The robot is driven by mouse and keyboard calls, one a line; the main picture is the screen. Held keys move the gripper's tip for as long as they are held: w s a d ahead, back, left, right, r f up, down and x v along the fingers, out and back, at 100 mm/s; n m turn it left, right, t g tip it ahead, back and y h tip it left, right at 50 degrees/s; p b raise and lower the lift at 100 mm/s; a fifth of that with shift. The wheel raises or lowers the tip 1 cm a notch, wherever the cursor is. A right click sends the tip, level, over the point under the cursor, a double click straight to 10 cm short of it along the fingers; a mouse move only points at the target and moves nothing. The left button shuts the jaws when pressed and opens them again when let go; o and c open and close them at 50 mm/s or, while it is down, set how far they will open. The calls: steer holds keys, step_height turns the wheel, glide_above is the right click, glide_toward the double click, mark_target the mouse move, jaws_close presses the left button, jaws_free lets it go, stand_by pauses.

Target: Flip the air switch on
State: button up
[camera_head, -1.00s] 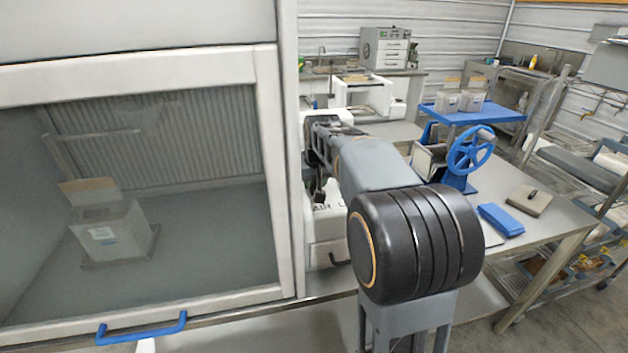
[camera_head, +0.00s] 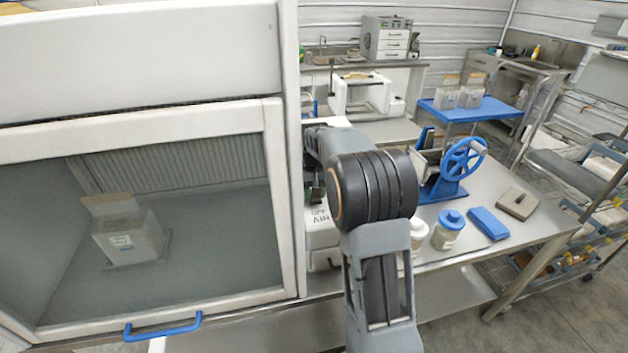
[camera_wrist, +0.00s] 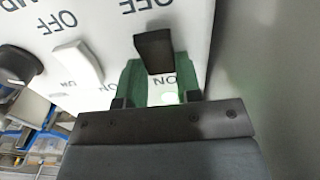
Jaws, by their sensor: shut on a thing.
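In the wrist view, a white panel (camera_wrist: 105,22) carries upside-down OFF and ON labels. A black switch (camera_wrist: 153,48) sits between an OFF label above it and an ON label below it. The name of the switch is not readable here. My gripper (camera_wrist: 156,70) has its green fingers on either side of the black switch, gripping it. A white switch (camera_wrist: 78,62) and a dark knob (camera_wrist: 18,70) are to the left. In the head view, the white unit (camera_head: 322,240) is partly hidden by my arm, which also hides most of the gripper.
A glass-fronted cabinet (camera_head: 275,200) with a blue handle stands close on the left. On the steel bench (camera_head: 520,232) are a blue-wheeled device (camera_head: 462,160), a blue-lidded jar (camera_head: 448,228), a blue block (camera_head: 489,223) and a grey pad (camera_head: 517,203). A grey surface bounds the panel on the right in the wrist view.

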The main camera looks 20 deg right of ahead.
stand_by(0.3)
steer(key=o, duration=0.9)
step_height(320, 180, up, 14)
steer(key=shift+w+f+b, duration=0.1)
steer(key=shift+b, duration=0.25)
stand_by(0.3)
